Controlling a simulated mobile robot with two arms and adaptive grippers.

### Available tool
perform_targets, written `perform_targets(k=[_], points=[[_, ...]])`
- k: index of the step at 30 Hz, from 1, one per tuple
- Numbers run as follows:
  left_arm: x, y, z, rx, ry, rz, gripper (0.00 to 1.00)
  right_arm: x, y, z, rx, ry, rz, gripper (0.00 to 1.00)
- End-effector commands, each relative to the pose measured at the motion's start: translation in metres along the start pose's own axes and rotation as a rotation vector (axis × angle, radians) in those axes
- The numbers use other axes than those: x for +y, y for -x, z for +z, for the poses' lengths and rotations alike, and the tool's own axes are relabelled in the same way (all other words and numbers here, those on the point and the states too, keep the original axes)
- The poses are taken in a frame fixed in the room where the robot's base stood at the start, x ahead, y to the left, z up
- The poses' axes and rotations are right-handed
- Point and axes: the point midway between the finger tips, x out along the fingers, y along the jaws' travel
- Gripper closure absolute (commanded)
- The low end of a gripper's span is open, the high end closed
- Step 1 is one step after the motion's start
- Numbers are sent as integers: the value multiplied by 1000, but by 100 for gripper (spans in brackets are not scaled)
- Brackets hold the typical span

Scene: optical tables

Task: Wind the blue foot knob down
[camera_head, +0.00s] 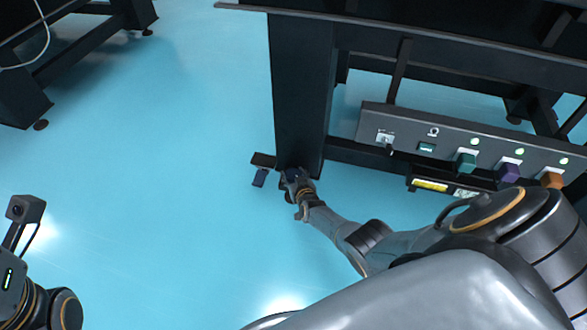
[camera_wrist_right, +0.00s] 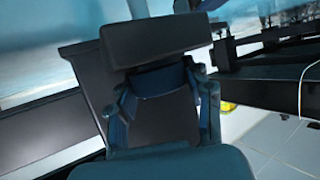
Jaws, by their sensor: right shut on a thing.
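My right gripper (camera_head: 291,178) is low at the base of the dark table leg (camera_head: 300,90), close to the floor. In the right wrist view its two fingers stand to either side of a dark bluish part, the blue foot knob (camera_wrist_right: 160,82), and are shut on it.
A grey control panel (camera_head: 455,142) with green, purple and orange knobs hangs on the table frame, right of the leg. A yellow-labelled box (camera_head: 432,186) sits below it. Another dark table frame (camera_head: 70,52) stands at upper left. The blue floor (camera_head: 170,150) between is clear.

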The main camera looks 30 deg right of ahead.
Motion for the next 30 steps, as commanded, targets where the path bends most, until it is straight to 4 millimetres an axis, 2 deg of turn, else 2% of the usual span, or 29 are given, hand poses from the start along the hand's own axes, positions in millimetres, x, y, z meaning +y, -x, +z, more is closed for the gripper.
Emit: perform_targets(k=[12, 13, 15, 25, 30], points=[[0, 1, 0, -3, 1, -1, 100, 0, -1, -3, 5, -3, 7, 81], [0, 1, 0, -3, 1, -1, 100, 0, -1, -3, 6, -3, 7, 47], [0, 1, 0, -3, 1, -1, 100, 0, -1, -3, 6, -3, 7, 39], [0, 0, 0, -2, 0, -1, 100, 0, 0, -2, 3, -4, 6, 39], [0, 0, 0, -2, 0, -1, 100, -4, 7, 1, 2, -9, 3, 39]])
